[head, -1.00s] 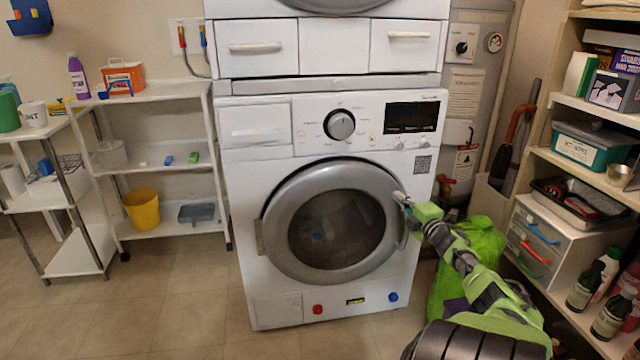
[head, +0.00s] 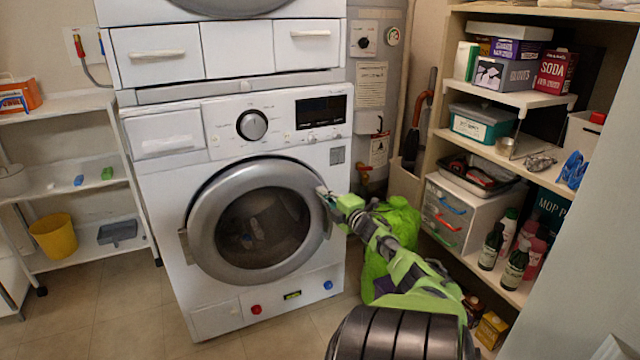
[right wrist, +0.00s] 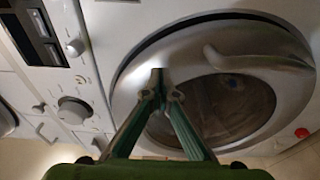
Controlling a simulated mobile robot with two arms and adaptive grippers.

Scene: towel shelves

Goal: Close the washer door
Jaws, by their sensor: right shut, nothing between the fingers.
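The white washer (head: 165,185) stands in the middle left of the head view. Its round door (head: 200,235) has a grey ring and a dark glass window. The door sits almost flush with the front, with a dark gap along its upper rim that also shows in the right wrist view (right wrist: 140,75). My right gripper (head: 324,194) is shut and empty at the door's right rim, near the handle. In the right wrist view, the fingertips (right wrist: 166,88) are over the door ring; I cannot tell if they touch. My left gripper is out of view.
A green bag (head: 400,222) stands on the floor behind my right arm. Loaded shelves (head: 448,150) stand at the right. A white rack (head: 70,105) with a yellow bucket (head: 54,236) is at the left. The floor before the washer is clear.

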